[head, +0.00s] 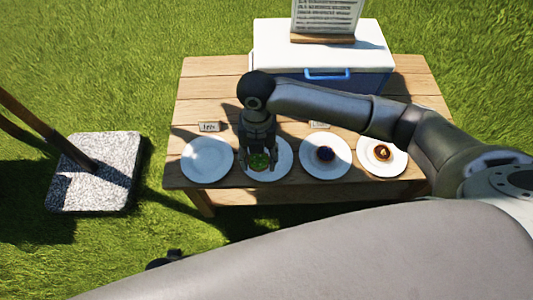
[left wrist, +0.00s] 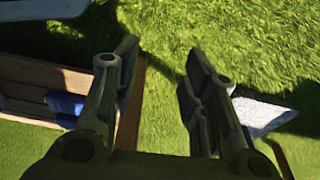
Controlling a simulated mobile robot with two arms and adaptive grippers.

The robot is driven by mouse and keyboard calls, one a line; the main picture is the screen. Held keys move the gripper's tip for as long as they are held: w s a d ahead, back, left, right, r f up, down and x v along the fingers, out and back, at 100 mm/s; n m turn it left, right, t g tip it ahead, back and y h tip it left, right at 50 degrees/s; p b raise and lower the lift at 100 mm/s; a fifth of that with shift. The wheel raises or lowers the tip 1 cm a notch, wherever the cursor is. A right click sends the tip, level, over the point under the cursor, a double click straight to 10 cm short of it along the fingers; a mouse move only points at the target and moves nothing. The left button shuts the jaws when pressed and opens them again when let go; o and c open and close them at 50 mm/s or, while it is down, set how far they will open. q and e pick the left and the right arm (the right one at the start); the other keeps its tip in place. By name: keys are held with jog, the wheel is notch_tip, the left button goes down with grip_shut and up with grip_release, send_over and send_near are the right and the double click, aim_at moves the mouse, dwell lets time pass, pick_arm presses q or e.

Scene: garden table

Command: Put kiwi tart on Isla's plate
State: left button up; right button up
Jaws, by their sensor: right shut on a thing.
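The green kiwi tart (head: 259,162) is at the second plate from the left (head: 285,168) on the wooden table. My right gripper (head: 259,152) points down from above and is shut on the tart. I cannot tell whether the tart touches the plate. The leftmost plate (head: 207,160) is empty, with a small name card (head: 209,127) behind it. Its writing is too small to read surely, so I cannot tell which plate is Isla's. My left gripper (left wrist: 158,62) is open and empty over grass in the left wrist view.
A third plate (head: 308,170) holds a dark tart (head: 325,154), and the rightmost plate (head: 365,165) a brown tart (head: 382,152). Another card (head: 319,125) is partly hidden by my arm. A white-lidded cooler (head: 280,48) bears a sign (head: 327,15). A stone base (head: 110,185) with a pole stands left.

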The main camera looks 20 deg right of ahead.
jog(key=b, duration=0.2)
send_over(267, 152)
jog(key=s, duration=0.2)
jog(key=f, duration=0.4)
jog(key=a+f, duration=0.1)
jog(key=f, duration=0.1)
jog(key=shift+w+f, duration=0.1)
jog(key=shift+f, duration=0.25)
pick_arm(q)
notch_tip(267, 152, up, 10)
jog(key=w, duration=0.3)
jog(key=shift+r+t+b, duration=0.25)
jog(key=shift+t+b, duration=0.05)
jog(key=shift+b, duration=0.1)
pick_arm(e)
jog(key=shift+d+f, duration=0.15)
jog(key=shift+f, duration=1.45)
pick_arm(q)
jog(key=shift+d, duration=0.1)
pick_arm(e)
jog(key=shift+f, duration=0.15)
jog(key=o, duration=1)
pick_arm(q)
jog(key=shift+r, duration=0.1)
pick_arm(e)
jog(key=shift+o, duration=0.2)
